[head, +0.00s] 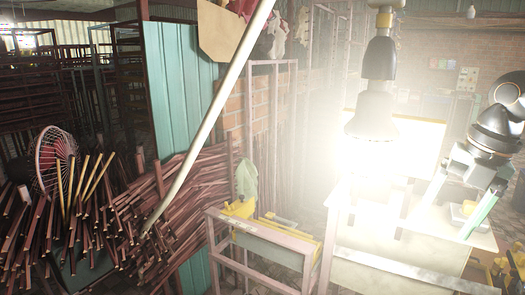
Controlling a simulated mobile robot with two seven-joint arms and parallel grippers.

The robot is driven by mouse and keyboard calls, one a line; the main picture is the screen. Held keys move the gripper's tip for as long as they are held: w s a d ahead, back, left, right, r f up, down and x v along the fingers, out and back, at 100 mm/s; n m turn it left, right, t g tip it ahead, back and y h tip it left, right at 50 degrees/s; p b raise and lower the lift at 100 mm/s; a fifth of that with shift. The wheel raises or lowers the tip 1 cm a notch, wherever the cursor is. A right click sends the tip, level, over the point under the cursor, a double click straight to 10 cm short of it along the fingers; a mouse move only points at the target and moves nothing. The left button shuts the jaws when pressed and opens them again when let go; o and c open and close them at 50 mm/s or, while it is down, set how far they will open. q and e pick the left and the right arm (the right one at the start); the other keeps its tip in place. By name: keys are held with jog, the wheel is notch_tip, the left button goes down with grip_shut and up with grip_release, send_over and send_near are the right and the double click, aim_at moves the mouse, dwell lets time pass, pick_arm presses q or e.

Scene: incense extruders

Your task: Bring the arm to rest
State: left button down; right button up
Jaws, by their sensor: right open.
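My right gripper (445,222) is at the right side of the head view, pointing down and to the left. Its two fingers are spread apart, and nothing shows between them. It is in front of a pale table (415,279); I cannot tell how high it is above the top. Part of my right arm shows at the right edge. My left gripper is not in view.
A glaring lamp (372,115) hangs left of the gripper and washes out the area around it. A pale pole (208,120) crosses the view. A pinkish frame bench (265,232) stands at the centre. Stacked reddish sticks (190,190) and a fan (54,158) are left.

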jog(key=s+d+f+m+t+y, duration=0.25)
jog(key=f+m+t, duration=0.2)
jog(key=f, duration=0.55)
jog(key=s+d+f+m+t+y, duration=0.1)
jog(key=d+f+m+t, duration=0.3)
jog(key=f, duration=0.5)
jog(key=s+d+f+m+t+y, duration=0.1)
jog(key=d+f+m+t, duration=0.2)
jog(key=f+m, duration=0.5)
jog(key=s+a+f+m+h+p, duration=0.1)
jog(key=s+a+f+m+h, duration=0.2)
jog(key=f, duration=0.5)
jog(key=s+a+f+m+h, duration=0.1)
jog(key=s+a+f+m, duration=0.2)
jog(key=s+a+f, duration=0.3)
jog(key=s+a+f+m+g, duration=0.2)
jog(key=a+f, duration=0.1)
jog(key=a, duration=0.4)
jog(key=s+a+f+m+g, duration=0.1)
jog(key=s+a+f+m, duration=0.1)
jog(key=a, duration=0.5)
jog(key=shift+s+a+f+m+g+p, duration=0.25)
jog(key=shift+s+f+m+g+p, duration=0.1)
jog(key=shift+s+f, duration=0.2)
